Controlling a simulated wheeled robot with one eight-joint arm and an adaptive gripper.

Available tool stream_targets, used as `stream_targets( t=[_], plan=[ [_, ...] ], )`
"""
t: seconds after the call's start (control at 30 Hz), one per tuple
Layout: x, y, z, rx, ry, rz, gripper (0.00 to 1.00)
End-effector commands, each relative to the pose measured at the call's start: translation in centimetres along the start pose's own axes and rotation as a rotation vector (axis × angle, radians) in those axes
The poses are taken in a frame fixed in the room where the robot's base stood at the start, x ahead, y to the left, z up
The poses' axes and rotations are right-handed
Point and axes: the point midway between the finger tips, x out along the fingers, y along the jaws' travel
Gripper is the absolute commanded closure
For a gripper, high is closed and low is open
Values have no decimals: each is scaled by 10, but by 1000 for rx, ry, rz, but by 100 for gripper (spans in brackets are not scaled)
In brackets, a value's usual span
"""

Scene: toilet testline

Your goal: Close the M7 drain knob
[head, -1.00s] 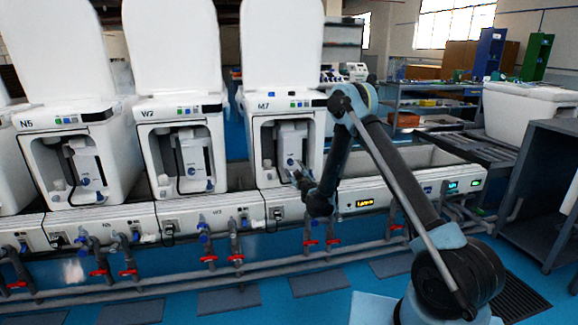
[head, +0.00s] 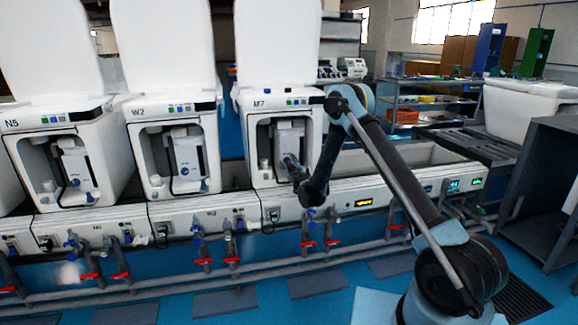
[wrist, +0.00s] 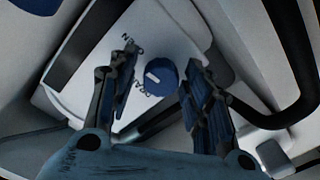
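The M7 unit (head: 256,125) stands at the centre of the head view with its lid up and its front recess open. The blue round drain knob (wrist: 162,76) shows in the wrist view, with a white pointer line on its face. Lettering that seems to read OPEN is above left of it, with more partly readable letters just below. My gripper (wrist: 160,62) is open, with one finger on each side of the knob; I see gaps, so the fingers look apart from it. In the head view my gripper (head: 291,164) is at the M7 recess and hides the knob.
A thick black hose (wrist: 297,75) curves along the right of the wrist view. Units W2 (head: 137,130) and N5 (head: 20,145) stand to the left of M7. Pipes with red valve handles (head: 308,244) run below the line, in front of the blue floor.

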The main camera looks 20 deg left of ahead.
Motion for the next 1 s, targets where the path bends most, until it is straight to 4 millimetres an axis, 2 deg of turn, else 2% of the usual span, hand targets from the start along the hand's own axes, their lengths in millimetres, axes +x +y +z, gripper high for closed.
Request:
stream_targets(
  t=[0.03, 0.1, 0.13, 1.0],
  plan=[
    [0, -1, -1, 0, 1, -1, 74],
    [0, -2, -1, 0, 1, -1, 89],
    [0, -2, -1, 0, 1, -2, 93],
    [-1, -3, -2, -39, 3, -3, 93]
  ],
)
